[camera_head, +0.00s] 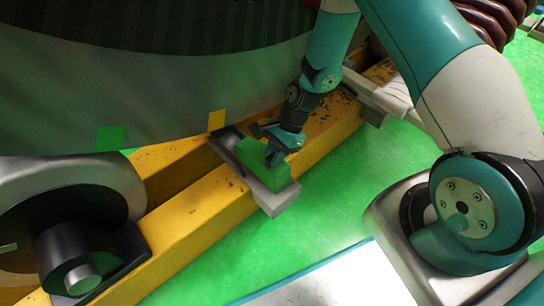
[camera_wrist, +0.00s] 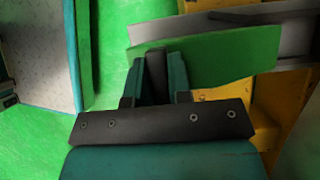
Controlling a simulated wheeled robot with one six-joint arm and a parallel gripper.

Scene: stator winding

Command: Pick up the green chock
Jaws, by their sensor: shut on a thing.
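The green chock (camera_head: 264,170) is a wedge-shaped block on a grey plate (camera_head: 272,201) that lies across the yellow beam, in the head view. My gripper (camera_head: 274,150) reaches down from above and its fingers meet the top of the chock. In the wrist view the green chock (camera_wrist: 225,55) stands beyond the gripper base, and the fingers (camera_wrist: 158,78) are closed on it. The far finger is partly hidden by the chock. I cannot tell whether the chock is clear of the plate.
The large grey curved stator (camera_head: 150,85) rises behind the beam. The yellow beam (camera_head: 185,220) runs diagonally, with a grey roller (camera_head: 75,190) at the lower left. The green floor (camera_head: 325,190) is clear in front.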

